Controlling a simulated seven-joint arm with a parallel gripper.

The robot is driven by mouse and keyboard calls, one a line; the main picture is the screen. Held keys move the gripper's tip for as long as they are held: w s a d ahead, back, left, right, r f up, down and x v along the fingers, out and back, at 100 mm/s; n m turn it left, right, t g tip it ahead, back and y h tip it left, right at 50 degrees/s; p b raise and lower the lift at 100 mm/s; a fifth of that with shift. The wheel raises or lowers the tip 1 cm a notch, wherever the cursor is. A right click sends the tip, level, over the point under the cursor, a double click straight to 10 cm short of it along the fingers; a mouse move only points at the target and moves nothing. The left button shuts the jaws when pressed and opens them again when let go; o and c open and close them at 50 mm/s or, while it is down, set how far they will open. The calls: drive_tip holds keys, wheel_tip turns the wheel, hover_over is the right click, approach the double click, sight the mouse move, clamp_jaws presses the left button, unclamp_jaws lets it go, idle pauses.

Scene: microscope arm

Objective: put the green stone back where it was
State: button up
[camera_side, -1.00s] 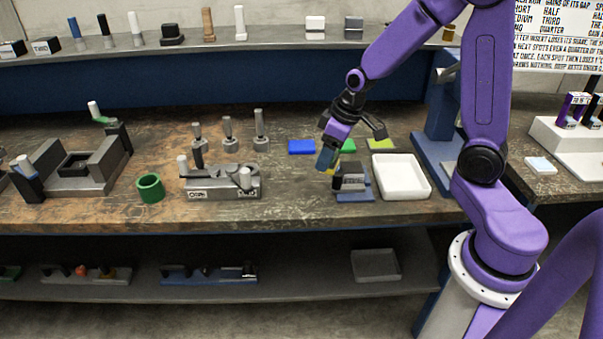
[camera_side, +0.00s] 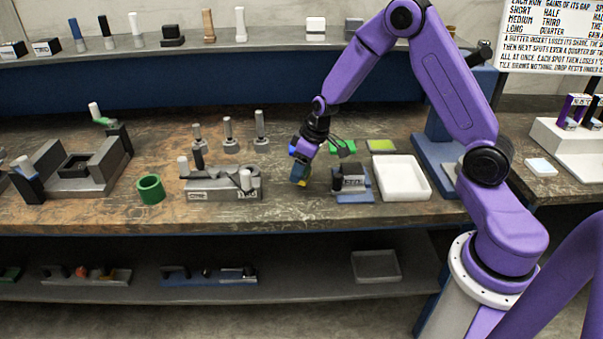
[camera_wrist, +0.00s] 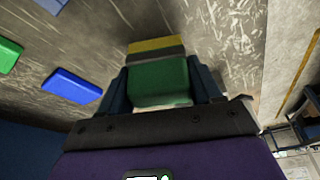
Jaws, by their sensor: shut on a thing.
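My gripper (camera_wrist: 160,85) is shut on a block with a green body, a grey band and a yellow end, which I take to be the green stone (camera_wrist: 158,80). In the side view my gripper (camera_side: 299,178) points down over the bench, left of the small grey fixture on a blue base (camera_side: 352,198). Only a little yellow of the held stone shows there; whether it touches the bench cannot be told. Behind lie a flat green tile (camera_side: 343,147) and an olive-yellow tile (camera_side: 382,146). A blue tile (camera_wrist: 72,87) is mostly hidden behind my gripper in the side view.
A white tray (camera_side: 426,184) stands right of the fixture. To the left are a grey block with pegs (camera_side: 215,192), several upright pegged pieces behind it, and a green cup (camera_side: 150,189). Bare bench lies between the pegged block and the fixture.

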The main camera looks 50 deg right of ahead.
drive_tip(key=shift+f, duration=1.1)
drive_tip(key=shift+f, duration=0.1)
drive_tip(key=o, duration=1.1)
drive_tip(key=v, duration=1.2)
drive_tip(key=s+a+r+n+g, duration=0.1)
drive_tip(key=s+a+r+n, duration=0.15)
drive_tip(key=s+a, duration=0.6)
drive_tip(key=s+a+r+n+g, duration=0.2)
drive_tip(key=s+a+n, duration=0.15)
drive_tip(key=s, duration=1.25)
drive_tip(key=s+d+n, duration=0.1)
drive_tip(key=s, duration=0.2)
drive_tip(key=s+r+n+h, duration=0.1)
drive_tip(key=s, duration=0.2)
drive_tip(key=shift+s+d, duration=0.15)
drive_tip(key=shift+d, duration=0.25)
